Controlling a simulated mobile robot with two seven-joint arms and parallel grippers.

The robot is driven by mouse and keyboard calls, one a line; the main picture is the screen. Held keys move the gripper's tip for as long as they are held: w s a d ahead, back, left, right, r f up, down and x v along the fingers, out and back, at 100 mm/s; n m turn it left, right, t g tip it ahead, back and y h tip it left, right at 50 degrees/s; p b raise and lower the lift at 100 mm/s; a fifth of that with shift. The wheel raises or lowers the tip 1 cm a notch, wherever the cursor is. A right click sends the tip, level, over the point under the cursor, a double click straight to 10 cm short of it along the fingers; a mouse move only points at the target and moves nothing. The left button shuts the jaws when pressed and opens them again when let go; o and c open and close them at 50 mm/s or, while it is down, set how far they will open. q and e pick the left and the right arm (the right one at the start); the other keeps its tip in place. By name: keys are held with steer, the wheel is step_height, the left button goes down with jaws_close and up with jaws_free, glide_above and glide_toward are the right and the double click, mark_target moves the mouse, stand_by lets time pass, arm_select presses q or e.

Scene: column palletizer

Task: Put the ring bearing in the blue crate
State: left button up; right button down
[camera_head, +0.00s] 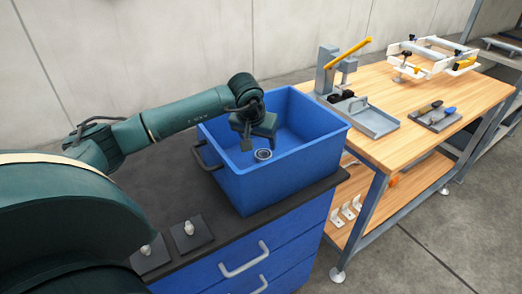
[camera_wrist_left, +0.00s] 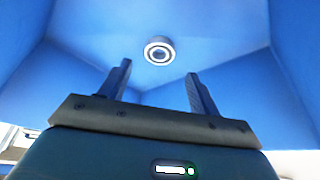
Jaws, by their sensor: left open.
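The ring bearing (camera_head: 263,154) is a small grey ring with a dark centre, inside the blue crate (camera_head: 290,158) near its front wall. In the left wrist view the ring bearing (camera_wrist_left: 159,50) shows against the blue inside of the crate, beyond the fingertips and touching neither. I cannot tell for sure whether it rests on the crate floor. My left gripper (camera_head: 256,143) points down into the crate, just above the ring bearing. Its two dark fingers (camera_wrist_left: 158,72) are apart with nothing between them. My right gripper is not seen.
The crate stands on a dark-topped blue drawer cabinet (camera_head: 160,205). Two dark plates with small pale fittings (camera_head: 188,228) lie at its front left. A wooden workbench (camera_head: 400,135) to the right carries a press with a yellow lever (camera_head: 346,54), a grey tray (camera_head: 371,121) and a white fixture (camera_head: 432,58).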

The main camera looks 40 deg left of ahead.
arm_select(q)
steer(key=v, duration=0.5)
steer(key=shift+r+b, duration=0.1)
steer(key=shift+b, duration=0.2)
